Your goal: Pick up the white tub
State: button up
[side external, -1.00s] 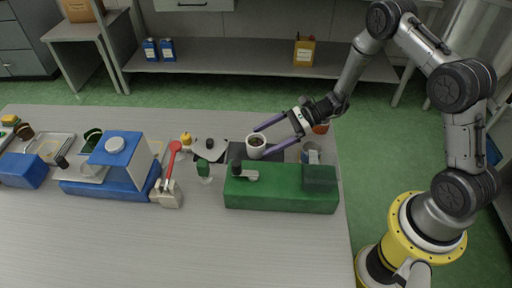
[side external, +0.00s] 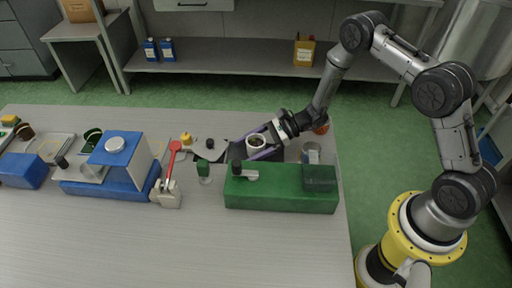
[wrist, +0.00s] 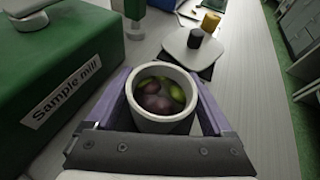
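The white tub (wrist: 161,122) is a round, upright, open-topped cup with dark and green olives inside. In the side view the tub (side external: 256,143) stands behind the green sample mill. My gripper (wrist: 161,82) has its two purple fingers on either side of the tub, one left and one right. Gaps show between the fingers and its lower wall, so I see the gripper as open around it. In the side view my gripper (side external: 252,148) reaches in low from the right. The tub's base is partly hidden.
The green sample mill (side external: 280,193) stands close beside the tub. A grey scale (wrist: 192,50) with a dark weight lies beyond the tub. A grey cup (side external: 311,152) stands to the right. A blue machine (side external: 112,185) is at the left. The front of the table is clear.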

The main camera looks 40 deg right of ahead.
aim_at(247, 142)
jog(key=c, duration=1.2)
jog(key=shift+o, duration=0.2)
jog(key=shift+r, duration=0.3)
jog(key=shift+r, duration=4.65)
jog(key=shift+s+a+r, duration=0.1)
jog(key=shift+s+r, duration=0.05)
jog(key=s+a+r+n+g, duration=0.1)
jog(key=s+n+g, duration=0.1)
jog(key=s+g, duration=0.1)
jog(key=s+a+n+g, duration=0.1)
jog(key=s+n+g, duration=0.2)
jog(key=s, duration=0.1)
jog(key=s+a+r+n+g, duration=0.1)
jog(key=s+n+g, duration=0.2)
jog(key=s, duration=0.1)
jog(key=shift+s+a+r+g+y, duration=0.15)
jog(key=shift+a+r+g+y, duration=0.15)
jog(key=shift+g, duration=0.1)
jog(key=shift+s+n, duration=0.3)
jog(key=shift+n, duration=0.1)
jog(key=shift+s+a+g, duration=0.1)
jog(key=shift+a+g, duration=0.15)
jog(key=shift+g, duration=0.05)
